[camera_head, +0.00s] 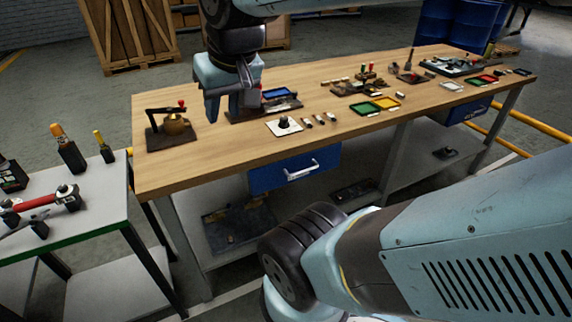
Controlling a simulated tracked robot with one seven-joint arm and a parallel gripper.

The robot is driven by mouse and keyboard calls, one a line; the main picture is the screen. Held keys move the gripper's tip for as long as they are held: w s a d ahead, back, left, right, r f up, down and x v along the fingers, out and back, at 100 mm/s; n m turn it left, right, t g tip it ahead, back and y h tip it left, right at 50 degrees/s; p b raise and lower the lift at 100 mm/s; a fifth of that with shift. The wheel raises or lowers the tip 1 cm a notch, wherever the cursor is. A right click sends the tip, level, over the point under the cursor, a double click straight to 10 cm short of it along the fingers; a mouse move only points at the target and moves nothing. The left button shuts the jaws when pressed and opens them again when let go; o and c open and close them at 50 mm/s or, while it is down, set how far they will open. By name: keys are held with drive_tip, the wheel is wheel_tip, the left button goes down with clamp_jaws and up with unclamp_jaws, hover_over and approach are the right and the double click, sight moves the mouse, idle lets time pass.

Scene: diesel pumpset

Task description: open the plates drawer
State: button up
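A blue drawer (292,171) with a pale bar handle (301,170) hangs under the front edge of the wooden workbench, and it looks closed. A second blue drawer (468,111) sits under the bench's right end. No label shows which one is the plates drawer. My gripper (230,112) points down above the bench top, left of and higher than the nearer drawer, and apart from both drawers. It holds nothing that I can make out. The gap between its fingers is not clear from this angle.
The workbench (165,178) carries a clamp fixture (172,126), a white plate with a black knob (284,125), and green (365,108) and yellow trays. A side table (100,205) with tools stands at left. A lower shelf holds dark trays. My arm fills the lower right.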

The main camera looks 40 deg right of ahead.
drive_tip(key=w+d+f+m+g+y, duration=0.4)
drive_tip(key=w+d+f+m+g, duration=0.25)
drive_tip(key=d+f+m, duration=0.45)
drive_tip(key=m+t+y, duration=0.9)
drive_tip(key=m+y, duration=0.1)
drive_tip(key=m, duration=1.3)
hover_over(304, 171)
drive_tip(key=s, duration=0.4)
wheel_tip(304, 171, down, 19)
drive_tip(key=s+d+f+m+t+h, duration=0.2)
drive_tip(key=s+d+f+m+t, duration=0.15)
drive_tip(key=f+m, duration=0.25)
drive_tip(key=s+d+f+m+t+h, duration=0.2)
drive_tip(key=s+d+f+m+t, duration=0.1)
drive_tip(key=d+f+m+t, duration=0.15)
drive_tip(key=shift+m+t, duration=0.35)
drive_tip(key=x, duration=1.3)
drive_tip(key=shift+a+f, duration=0.25)
drive_tip(key=shift+a, duration=0.25)
drive_tip(key=shift+c, duration=0.2)
clamp_jaws()
